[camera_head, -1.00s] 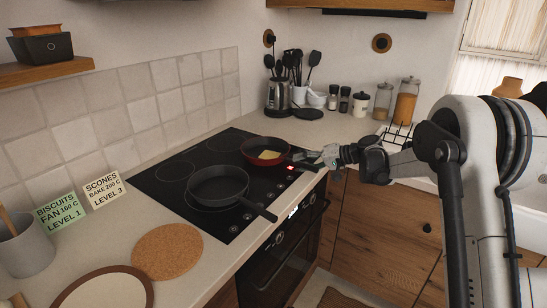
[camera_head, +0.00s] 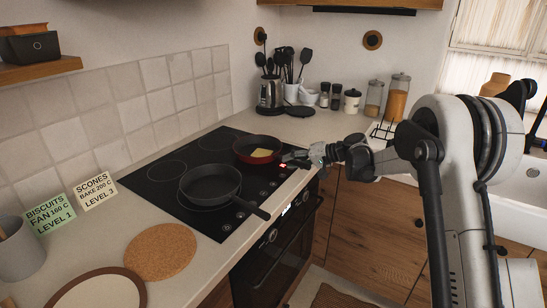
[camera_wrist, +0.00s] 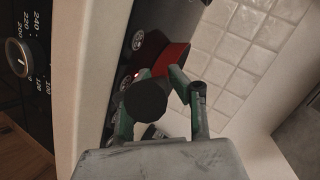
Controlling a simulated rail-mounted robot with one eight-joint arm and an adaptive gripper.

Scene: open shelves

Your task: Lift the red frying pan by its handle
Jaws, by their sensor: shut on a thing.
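The red frying pan (camera_head: 246,158) is on the black hob at the back right burner in the head view, with a pale yellow slab (camera_head: 262,153) inside. Its dark handle points right toward the counter's front edge. My gripper (camera_head: 296,157) is at that handle, coming from the right, and is shut on it. In the wrist view, the round dark end of the handle (camera_wrist: 147,98) shows between the green-sided fingers, and the pan's red side (camera_wrist: 172,58) lies beyond. I see no clear gap under the pan. The fingers hide part of the handle.
A dark grey pan (camera_head: 210,185) stands on the front burner, its handle over the hob's front edge. A kettle (camera_head: 270,95), utensils and jars (camera_head: 397,97) stand behind. Recipe cards and a cork mat (camera_head: 160,251) are at left.

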